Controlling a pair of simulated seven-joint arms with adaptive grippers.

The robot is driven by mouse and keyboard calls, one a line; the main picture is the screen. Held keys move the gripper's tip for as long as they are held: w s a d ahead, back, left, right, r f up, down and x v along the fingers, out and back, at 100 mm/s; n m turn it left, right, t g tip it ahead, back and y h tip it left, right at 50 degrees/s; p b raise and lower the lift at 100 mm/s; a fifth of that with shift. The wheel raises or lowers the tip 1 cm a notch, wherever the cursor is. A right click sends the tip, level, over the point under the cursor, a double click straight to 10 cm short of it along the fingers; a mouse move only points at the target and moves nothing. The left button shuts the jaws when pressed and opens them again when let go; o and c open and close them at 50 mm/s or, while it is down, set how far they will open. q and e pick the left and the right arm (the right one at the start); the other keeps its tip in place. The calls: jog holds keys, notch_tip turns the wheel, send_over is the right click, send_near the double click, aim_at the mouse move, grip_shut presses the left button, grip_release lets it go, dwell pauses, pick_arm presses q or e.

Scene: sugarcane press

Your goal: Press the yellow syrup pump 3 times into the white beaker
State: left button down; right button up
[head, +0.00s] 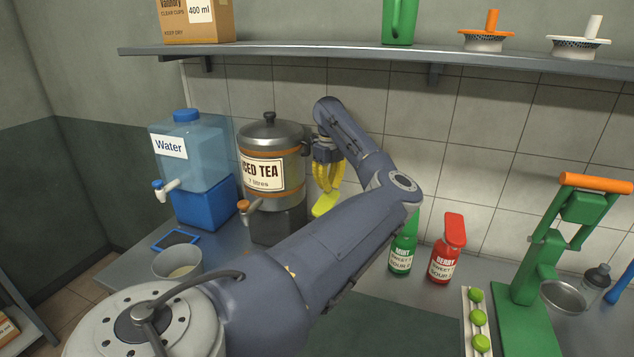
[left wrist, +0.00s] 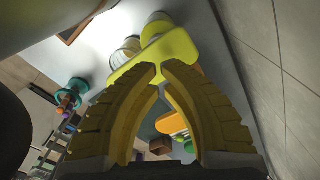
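The yellow syrup pump (head: 325,204) shows its flat yellow top just below my left gripper (head: 327,186); the arm hides its lower part. In the left wrist view the yellow pump top (left wrist: 178,48) lies right beyond my left fingertips (left wrist: 159,69). The fingertips are drawn together with nothing between them; I cannot tell whether they touch the pump. A pale round vessel (left wrist: 157,27) beyond the pump top may be the white beaker, but I cannot be sure. I cannot make out the beaker in the head view. My right gripper is not in view.
Left of the gripper stand the iced tea dispenser (head: 270,140) and the water dispenser (head: 190,150). Right of the arm are a green mint bottle (head: 402,250), a red berry bottle (head: 447,250) and a green press (head: 535,275). A shelf (head: 340,49) runs above.

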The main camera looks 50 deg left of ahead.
aim_at(329, 197)
pick_arm(q)
jog(key=shift+f, duration=0.2)
jog(key=shift+f, duration=2.95)
jog(key=shift+r, duration=3.1)
jog(key=shift+f, duration=0.2)
